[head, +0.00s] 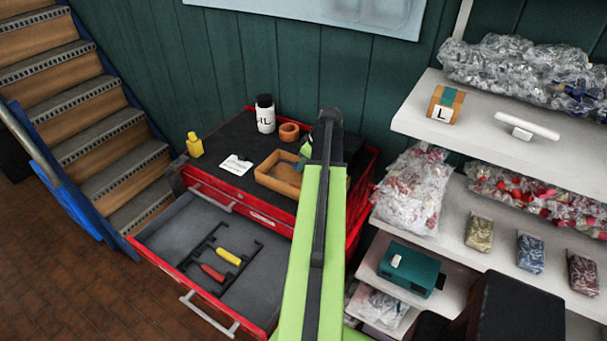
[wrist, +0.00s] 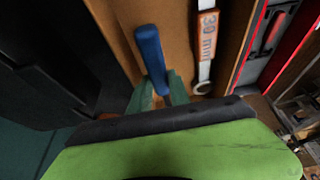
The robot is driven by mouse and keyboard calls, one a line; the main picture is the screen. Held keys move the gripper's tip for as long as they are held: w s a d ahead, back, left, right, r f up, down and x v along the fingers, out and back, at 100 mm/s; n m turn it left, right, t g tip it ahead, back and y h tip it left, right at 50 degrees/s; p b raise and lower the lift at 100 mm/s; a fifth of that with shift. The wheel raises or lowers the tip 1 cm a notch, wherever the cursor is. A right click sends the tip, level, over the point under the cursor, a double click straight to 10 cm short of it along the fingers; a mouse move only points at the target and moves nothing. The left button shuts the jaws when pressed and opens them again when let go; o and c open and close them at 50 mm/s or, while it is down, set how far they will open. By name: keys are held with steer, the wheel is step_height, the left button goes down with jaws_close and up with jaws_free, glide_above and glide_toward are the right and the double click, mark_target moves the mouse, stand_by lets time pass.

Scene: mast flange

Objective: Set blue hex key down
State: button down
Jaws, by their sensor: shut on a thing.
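The blue hex key (wrist: 150,52) shows in the wrist view as a blue bar, its near end between the teal fingers of my gripper (wrist: 157,92). My gripper is shut on it. The tan tray (head: 266,179) stands on the black top of the red tool cabinet in the head view. Tan surface also shows around the key in the wrist view (wrist: 118,38). I cannot tell whether the key touches it.
A white bottle (head: 265,114), a yellow bottle (head: 194,145), a brown ring-shaped pot (head: 289,132) and a white card (head: 236,165) are on the cabinet top. The open drawer (head: 168,240) below holds a black rack with yellow and red-handled tools. White shelves (head: 478,140) stand right.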

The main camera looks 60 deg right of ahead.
step_height(320, 180, down, 3)
steer(key=shift+f+b, duration=0.2)
steer(key=shift+b, duration=0.85)
steer(key=shift+r, duration=0.25)
steer(key=shift+f, duration=0.25)
steer(key=c, duration=1.5)
jaws_free()
steer(key=shift+r, duration=0.1)
steer(key=shift+r+p, duration=0.35)
steer(key=shift+p, duration=0.1)
steer(key=p+v, duration=1.1)
steer(key=v, duration=0.1)
steer(key=shift+f, duration=0.15)
